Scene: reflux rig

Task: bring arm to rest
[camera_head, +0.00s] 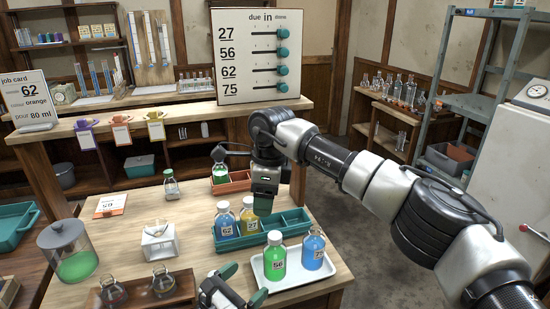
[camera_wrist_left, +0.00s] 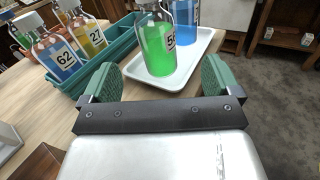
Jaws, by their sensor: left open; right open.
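My left gripper (camera_head: 243,284) is at the bottom of the head view, beside the near left corner of the white tray (camera_head: 256,279). In the left wrist view its green-padded fingers (camera_wrist_left: 161,80) are spread apart with nothing between them, short of the green bottle 56 (camera_wrist_left: 157,47). My right gripper (camera_head: 264,203) points down from the arm reaching in from the right. It hangs at the teal crate (camera_head: 234,266), right beside the yellow bottle 27 (camera_head: 249,217) in the picture. It is open; whether it touches anything cannot be told.
Blue bottle 62 (camera_head: 225,222) stands in the crate beside bottle 27. Green bottle 56 (camera_head: 275,258) and blue bottle 75 (camera_head: 313,248) stand on the white tray. A wooden rack with flasks (camera_head: 138,292) and a lidded jar (camera_head: 75,255) are left. A dial board (camera_head: 262,55) stands behind.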

